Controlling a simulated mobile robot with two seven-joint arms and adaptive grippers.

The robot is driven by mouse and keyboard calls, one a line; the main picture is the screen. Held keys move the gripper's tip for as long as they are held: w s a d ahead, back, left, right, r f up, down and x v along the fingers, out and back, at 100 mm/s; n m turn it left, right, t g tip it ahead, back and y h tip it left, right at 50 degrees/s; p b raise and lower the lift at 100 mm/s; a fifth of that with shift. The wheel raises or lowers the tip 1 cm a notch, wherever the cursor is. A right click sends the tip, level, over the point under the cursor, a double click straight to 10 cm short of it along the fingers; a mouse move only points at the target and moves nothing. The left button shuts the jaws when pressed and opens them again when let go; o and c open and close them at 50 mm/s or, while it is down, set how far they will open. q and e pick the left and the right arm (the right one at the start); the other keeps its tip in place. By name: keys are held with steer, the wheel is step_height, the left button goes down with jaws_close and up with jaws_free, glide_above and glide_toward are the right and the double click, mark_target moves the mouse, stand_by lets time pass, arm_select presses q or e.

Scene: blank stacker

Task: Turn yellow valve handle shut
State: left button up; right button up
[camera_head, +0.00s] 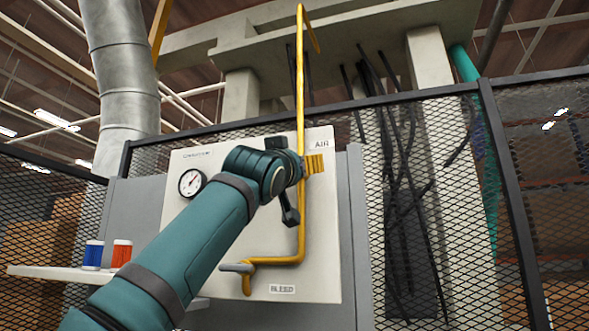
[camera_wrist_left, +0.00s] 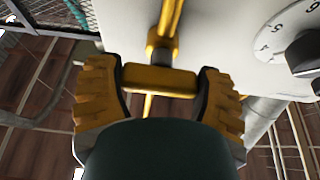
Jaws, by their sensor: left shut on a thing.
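The yellow valve handle (camera_wrist_left: 160,80) is a short bar set crosswise to the yellow pipe in the left wrist view. My left gripper (camera_wrist_left: 160,88), with ribbed yellow fingers, is shut on the handle, one finger at each end. In the head view my left gripper (camera_head: 314,164) is at the yellow pipe (camera_head: 301,215), just under the AIR label (camera_head: 321,144). There my wrist and fingers hide the handle. My right gripper is not in view.
A white panel (camera_head: 325,265) carries a round gauge (camera_head: 191,182). A grey-ended lever (camera_head: 237,268) sits near the BLEED label (camera_head: 282,289). Blue (camera_head: 93,254) and orange (camera_head: 121,254) canisters stand on a shelf at left. Mesh fencing (camera_head: 455,210) stands at right. A numbered dial (camera_wrist_left: 295,45) shows in the wrist view.

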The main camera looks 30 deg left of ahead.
arm_select(q)
steer(key=o, duration=1.1)
steer(key=shift+o, duration=0.2)
steer(key=shift+s+d+f, duration=0.15)
steer(key=shift+s+d, duration=0.05)
steer(key=shift+s, duration=0.3)
steer(key=v, duration=1.1)
steer(key=shift+w+f, duration=0.1)
